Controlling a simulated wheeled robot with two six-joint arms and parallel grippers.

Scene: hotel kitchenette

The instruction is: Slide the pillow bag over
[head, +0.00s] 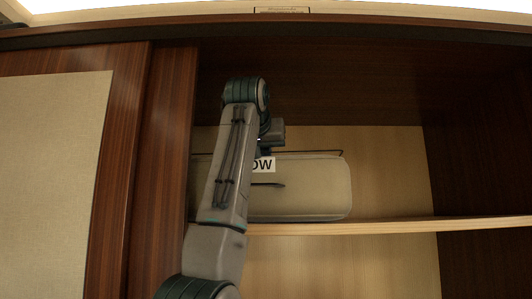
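The pillow bag (315,188) is a beige, soft-edged case with a dark line along its top. It lies on the shelf board inside an open cupboard, towards the left side of the opening. A white label (264,165) on it shows the letters "OW"; the rest is hidden behind my arm. My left arm reaches up from the lower left across the bag's left part. The end of my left gripper (274,133) shows just above the bag's top edge; its fingers are mostly hidden, so I cannot tell whether it touches the bag. My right gripper is out of view.
The shelf board (400,226) is bare to the right of the bag, up to the dark right wall (480,140). A dark wood panel (165,150) with a beige inset borders the opening on the left. A lower compartment (340,265) appears empty where visible.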

